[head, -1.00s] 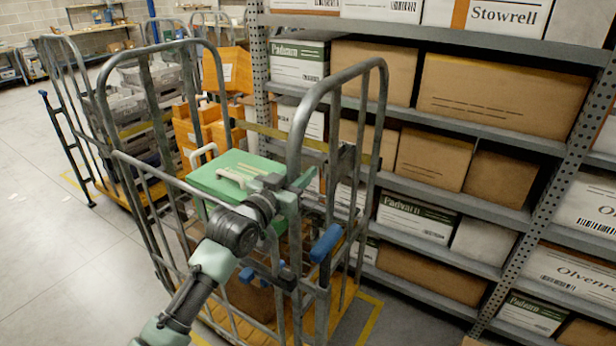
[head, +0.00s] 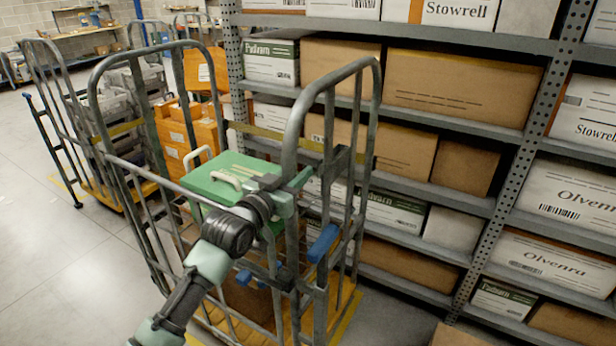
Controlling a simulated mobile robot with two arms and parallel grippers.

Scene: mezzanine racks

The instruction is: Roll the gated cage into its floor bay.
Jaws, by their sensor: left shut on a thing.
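Yellow floor lines (head: 347,314) of a bay show at the cage's lower right; the cage hides most of the outline. My right gripper is out of view.
A tall rack (head: 455,206) of boxes runs close along the cage's right. Another cage with grey crates (head: 62,150) stands behind left, with orange boxes (head: 188,140) beyond my cage. A carton (head: 462,337) shows at the bottom right edge. Open floor (head: 60,270) lies left.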

